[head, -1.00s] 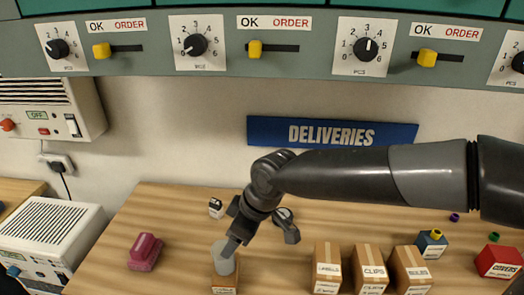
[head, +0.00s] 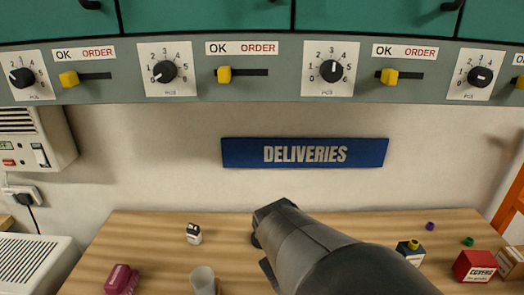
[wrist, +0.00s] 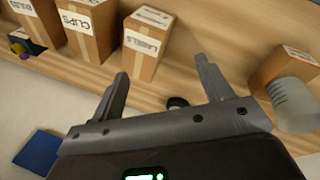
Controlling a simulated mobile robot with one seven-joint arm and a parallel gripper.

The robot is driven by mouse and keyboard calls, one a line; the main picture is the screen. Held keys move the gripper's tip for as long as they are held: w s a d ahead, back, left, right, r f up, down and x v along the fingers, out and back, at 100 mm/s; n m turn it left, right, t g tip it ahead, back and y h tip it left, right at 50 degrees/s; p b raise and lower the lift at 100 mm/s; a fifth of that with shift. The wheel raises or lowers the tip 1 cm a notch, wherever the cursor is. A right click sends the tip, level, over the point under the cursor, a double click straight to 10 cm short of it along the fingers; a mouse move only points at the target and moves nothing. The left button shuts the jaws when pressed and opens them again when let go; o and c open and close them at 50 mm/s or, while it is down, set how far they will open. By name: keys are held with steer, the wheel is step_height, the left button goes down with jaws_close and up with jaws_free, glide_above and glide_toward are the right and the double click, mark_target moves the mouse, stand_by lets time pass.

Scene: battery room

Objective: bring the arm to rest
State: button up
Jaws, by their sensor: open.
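My gripper (wrist: 162,70) shows in the wrist view with its two fingers wide apart and nothing held between them. It is in front of the cardboard box marked LABELS (wrist: 143,45), with a visible gap between.
A CLIPS box (wrist: 88,30) stands beside LABELS.

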steer(key=s+d+r+m+t+y, duration=0.2)
steer(key=s+d+r+m+t, duration=0.1)
steer(key=s+d+r+m, duration=0.2)
steer(key=shift+s+d+r+m+y, duration=0.3)
steer(key=shift+s+d+r, duration=1)
steer(key=shift+r, duration=1.05)
steer(key=shift+w+d, duration=0.15)
steer(key=shift+w, duration=0.05)
